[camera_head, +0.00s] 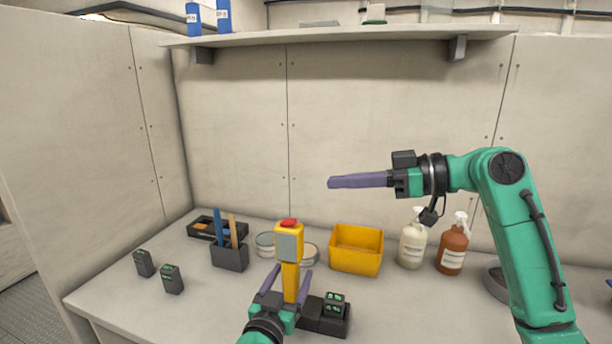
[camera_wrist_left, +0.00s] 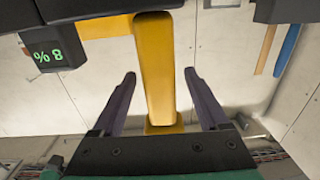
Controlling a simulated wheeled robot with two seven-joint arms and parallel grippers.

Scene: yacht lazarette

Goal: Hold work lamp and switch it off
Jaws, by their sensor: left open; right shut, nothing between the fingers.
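The work lamp (camera_head: 289,258) is a yellow upright stick with a grey face and a red button (camera_head: 289,222) on top. It stands at the front middle of the bench; its foot is hidden behind my left gripper in the head view. My left gripper (camera_head: 291,278) is open, with its purple fingers on either side of the lamp's stem. In the left wrist view the yellow stem (camera_wrist_left: 155,75) lies between the fingers, with a gap on both sides. My right gripper (camera_head: 331,182) is shut and empty, in the air above and right of the lamp, pointing left.
A dark block with a green display (camera_head: 335,303) sits close right of the lamp. Behind stand a pen holder (camera_head: 229,257), tins (camera_head: 266,245), a yellow bin (camera_head: 356,250), a white bottle (camera_head: 412,246) and a brown bottle (camera_head: 452,250). A shelf (camera_head: 350,36) runs above.

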